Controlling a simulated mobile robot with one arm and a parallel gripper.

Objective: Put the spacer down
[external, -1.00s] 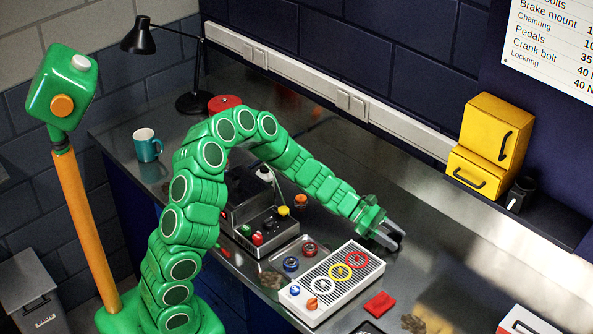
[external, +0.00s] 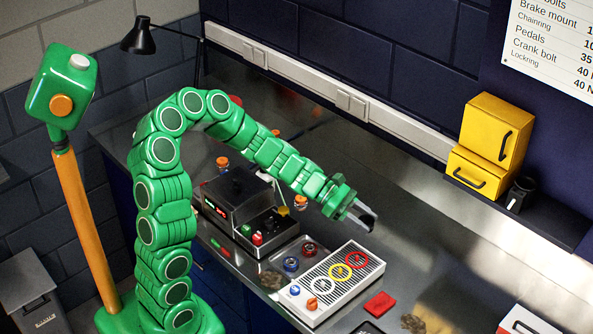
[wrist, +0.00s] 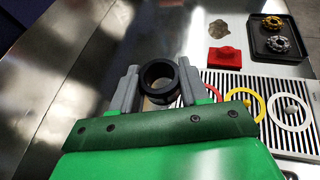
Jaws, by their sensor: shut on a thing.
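The spacer, a thick black ring (wrist: 161,97), sits between the two grey fingers of my gripper (wrist: 158,72) in the wrist view. The fingers are shut on its left and right sides. In the external view my gripper (external: 362,215) is raised above the metal bench (external: 420,225), behind the striped white board (external: 327,296). The spacer is too small and dark to make out clearly there. In the wrist view bare bench shows to the left of the spacer, and the board lies to its right.
The striped board carries red, yellow and white ring markings. A red block (external: 380,304) lies to its right; a dark tray (wrist: 262,50) with two small round parts shows in the wrist view. A black device (external: 236,200) stands left of the gripper. Bench behind the board is clear.

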